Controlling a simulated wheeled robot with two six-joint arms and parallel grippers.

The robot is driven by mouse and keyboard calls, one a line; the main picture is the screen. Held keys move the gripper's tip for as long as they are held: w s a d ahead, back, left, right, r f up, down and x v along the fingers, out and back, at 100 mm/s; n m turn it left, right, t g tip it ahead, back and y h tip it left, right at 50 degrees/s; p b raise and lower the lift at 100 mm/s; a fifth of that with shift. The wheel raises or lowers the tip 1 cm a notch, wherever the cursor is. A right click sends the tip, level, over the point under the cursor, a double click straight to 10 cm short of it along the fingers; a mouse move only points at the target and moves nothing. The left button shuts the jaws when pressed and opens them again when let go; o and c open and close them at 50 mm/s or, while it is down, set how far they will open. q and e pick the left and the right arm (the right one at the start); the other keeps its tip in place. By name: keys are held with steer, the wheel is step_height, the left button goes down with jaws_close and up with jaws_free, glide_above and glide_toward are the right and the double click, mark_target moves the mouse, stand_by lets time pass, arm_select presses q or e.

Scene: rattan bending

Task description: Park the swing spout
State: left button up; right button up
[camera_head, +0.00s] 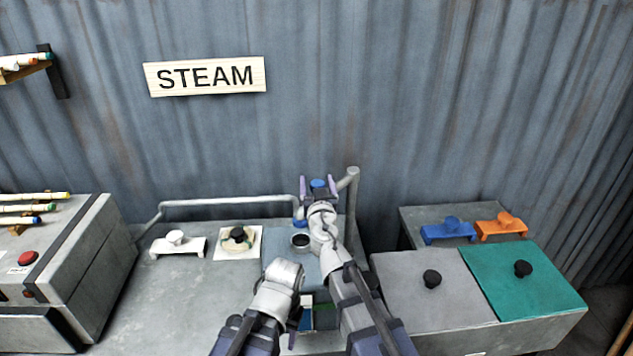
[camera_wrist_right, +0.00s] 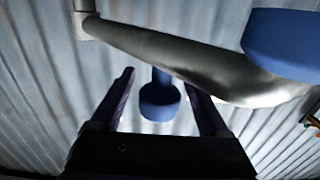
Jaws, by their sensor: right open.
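The swing spout (camera_wrist_right: 185,60) is a grey pipe that runs from its upright post (camera_head: 351,205), with a blue end piece (camera_wrist_right: 285,42) large at the right of the right wrist view. A blue knob (camera_wrist_right: 160,101) on a short stem hangs at the spout; it also shows in the head view (camera_head: 318,184). My right gripper (camera_head: 318,187) is open, with its purple fingers on either side of the knob. I cannot tell whether they touch it. My left arm comes in at the bottom; its fingers are hidden.
A metal rail (camera_head: 225,202) runs behind the grey bench (camera_head: 190,285). A white stand (camera_head: 177,245) and a black-knobbed piece on a white plate (camera_head: 223,252) stand left. Grey (camera_head: 400,285) and teal (camera_head: 535,285) lids lie right, with blue (camera_head: 447,232) and orange (camera_head: 501,227) holders behind.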

steer(key=shift+w, duration=0.45)
steer(key=shift+s, duration=0.1)
jaws_close()
stand_by(1.0)
